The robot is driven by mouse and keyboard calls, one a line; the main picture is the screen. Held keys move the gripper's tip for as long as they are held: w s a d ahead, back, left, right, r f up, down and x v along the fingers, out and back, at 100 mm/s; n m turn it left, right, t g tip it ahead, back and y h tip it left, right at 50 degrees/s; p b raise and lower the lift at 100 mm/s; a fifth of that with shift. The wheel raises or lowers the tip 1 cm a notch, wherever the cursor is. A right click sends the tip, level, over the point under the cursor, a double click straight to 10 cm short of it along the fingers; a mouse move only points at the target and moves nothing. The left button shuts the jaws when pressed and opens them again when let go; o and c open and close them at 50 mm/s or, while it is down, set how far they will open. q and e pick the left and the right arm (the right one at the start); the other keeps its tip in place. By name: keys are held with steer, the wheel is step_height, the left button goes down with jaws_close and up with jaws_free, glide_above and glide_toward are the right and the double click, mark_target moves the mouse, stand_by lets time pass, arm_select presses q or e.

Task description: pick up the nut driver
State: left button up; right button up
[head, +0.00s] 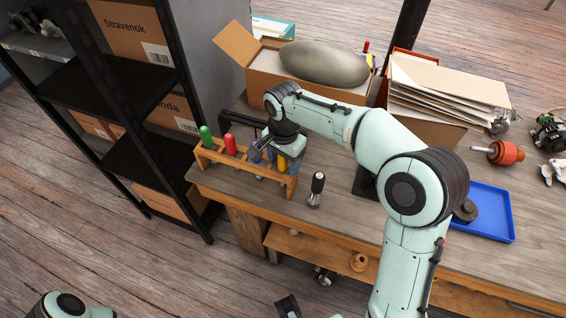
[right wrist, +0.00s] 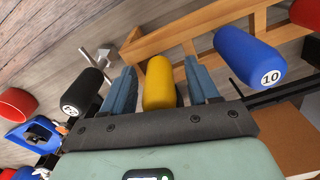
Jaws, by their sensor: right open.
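Several screwdriver-like tools with coloured handles stand in a wooden rack (head: 228,163) at the bench's left end. A green handle (head: 206,137), a red handle (head: 230,144) and a blue handle (right wrist: 250,58) marked 10 are among them. My right gripper (head: 280,158) is open above the rack's right part. In the right wrist view, a yellow handle (right wrist: 159,84) lies between its blue fingers, with a small gap on each side. I cannot tell which tool is the nut driver. A black-handled tool (head: 317,184) stands upright on the bench beside the rack.
A cardboard box with a grey rounded object (head: 325,64) stands behind the rack. A box of folders (head: 440,85) and a blue tray (head: 486,212) are to the right. A black shelf unit (head: 125,155) stands left. The bench front edge is near the rack.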

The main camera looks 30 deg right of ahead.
jaws_close()
steer(key=shift+r, duration=0.1)
arm_select(q)
steer(key=r+p, duration=0.1)
steer(key=w+r+p, duration=0.1)
steer(key=r+p, duration=0.1)
steer(key=w+r+p, duration=0.1)
steer(key=r+p, duration=0.1)
steer(key=shift+r, duration=0.1)
arm_select(e)
step_height(320, 180, up, 20)
steer(key=c, duration=0.9)
jaws_free()
steer(key=shift+c, duration=0.2)
jaws_close()
arm_select(q)
steer(key=shift+s, duration=0.15)
